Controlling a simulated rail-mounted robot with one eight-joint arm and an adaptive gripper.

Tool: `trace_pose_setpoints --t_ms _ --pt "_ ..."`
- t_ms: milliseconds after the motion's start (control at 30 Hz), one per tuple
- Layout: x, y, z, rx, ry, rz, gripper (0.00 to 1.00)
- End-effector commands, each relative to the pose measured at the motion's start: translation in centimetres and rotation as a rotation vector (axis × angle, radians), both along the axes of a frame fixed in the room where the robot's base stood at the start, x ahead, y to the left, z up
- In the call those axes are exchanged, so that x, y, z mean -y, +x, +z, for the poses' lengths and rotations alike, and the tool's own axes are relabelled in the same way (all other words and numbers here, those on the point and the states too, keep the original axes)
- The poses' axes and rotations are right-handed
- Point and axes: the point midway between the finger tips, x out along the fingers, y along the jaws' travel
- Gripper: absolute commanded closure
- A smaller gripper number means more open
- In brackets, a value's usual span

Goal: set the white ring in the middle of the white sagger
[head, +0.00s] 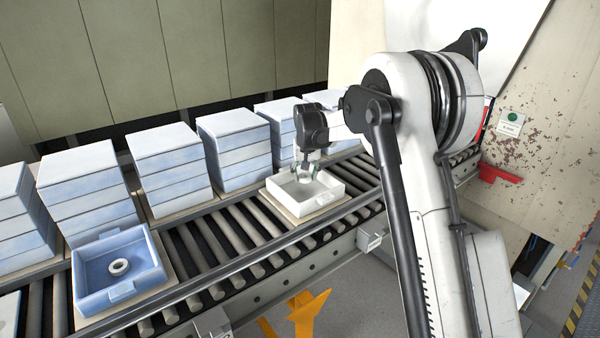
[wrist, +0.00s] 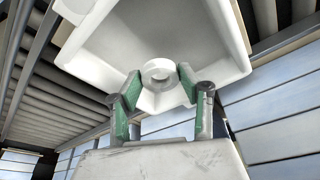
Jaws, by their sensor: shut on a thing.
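The white sagger (head: 325,199) is a shallow open square tray on a board on the roller conveyor, right of centre in the head view. In the wrist view its pale inside (wrist: 105,50) fills the upper middle. My gripper (head: 307,172) points down over the sagger. Its green-padded fingers are shut on a white ring (wrist: 158,83), seen between the fingertips in the wrist view. In the head view the ring is small and partly hidden by the fingers. I cannot tell whether the ring touches the sagger floor.
A blue sagger (head: 150,278) with another pale ring (head: 119,266) lying in it stands at the front left of the conveyor. Stacks of bluish-white closed saggers (head: 170,165) line the back, close behind the white sagger. Bare rollers (head: 225,235) lie between the two open saggers.

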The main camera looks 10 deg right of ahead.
Motion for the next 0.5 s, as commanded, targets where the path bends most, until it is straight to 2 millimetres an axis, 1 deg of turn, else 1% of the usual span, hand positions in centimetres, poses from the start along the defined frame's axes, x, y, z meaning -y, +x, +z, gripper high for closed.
trace_pose_setpoints --t_ms 33,133,500 --pt "0.00 0.02 -0.51 0.000 0.000 0.000 0.87" --pt "0.03 0.02 -0.99 0.000 0.000 0.000 0.87" --pt "0.03 0.01 -1.13 0.000 0.000 0.000 0.87"
